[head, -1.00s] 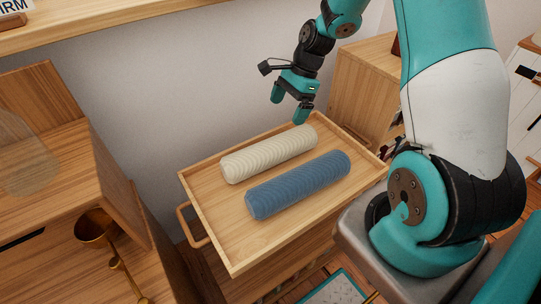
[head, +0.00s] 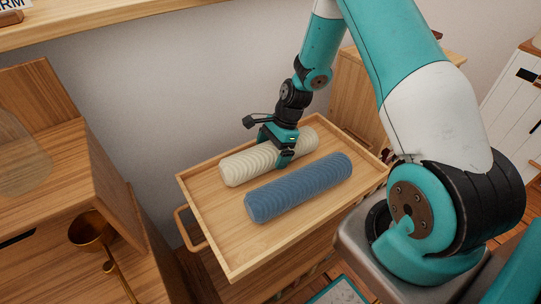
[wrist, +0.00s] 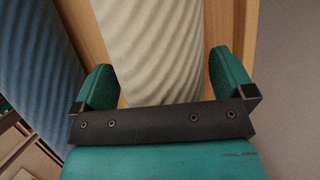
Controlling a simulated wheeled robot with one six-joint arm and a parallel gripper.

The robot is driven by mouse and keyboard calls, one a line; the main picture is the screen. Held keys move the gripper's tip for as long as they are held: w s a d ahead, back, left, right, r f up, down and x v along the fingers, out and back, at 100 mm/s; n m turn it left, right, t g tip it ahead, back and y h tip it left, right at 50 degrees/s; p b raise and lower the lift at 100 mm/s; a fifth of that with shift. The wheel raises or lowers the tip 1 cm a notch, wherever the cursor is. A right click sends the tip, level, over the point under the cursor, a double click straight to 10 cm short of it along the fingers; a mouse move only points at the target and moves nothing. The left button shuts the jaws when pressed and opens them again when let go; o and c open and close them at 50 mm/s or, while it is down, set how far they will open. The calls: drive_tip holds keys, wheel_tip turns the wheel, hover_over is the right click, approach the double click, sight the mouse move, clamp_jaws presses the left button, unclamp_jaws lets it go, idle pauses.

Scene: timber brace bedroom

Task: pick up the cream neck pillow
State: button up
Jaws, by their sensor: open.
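The cream neck pillow (head: 249,164) is a ribbed roll lying on a wooden tray top, behind a blue ribbed roll (head: 298,187). My gripper (head: 275,155) is over the middle of the cream pillow, its fingers straddling it and hiding part of it in the head view. In the wrist view the cream pillow (wrist: 153,50) runs between the two open teal fingers, with a gap showing beside it. The blue roll (wrist: 38,65) lies outside the left finger. The jaws are not closed on anything.
The wooden tray (head: 232,262) has a raised rim and a side handle. Its front part is bare. A grey wall (head: 150,100) stands close behind. A wooden cabinet with a brass cup (head: 90,229) is at the left.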

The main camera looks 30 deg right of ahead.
drive_tip(key=c, duration=0.8)
drive_tip(key=shift+r, duration=0.1)
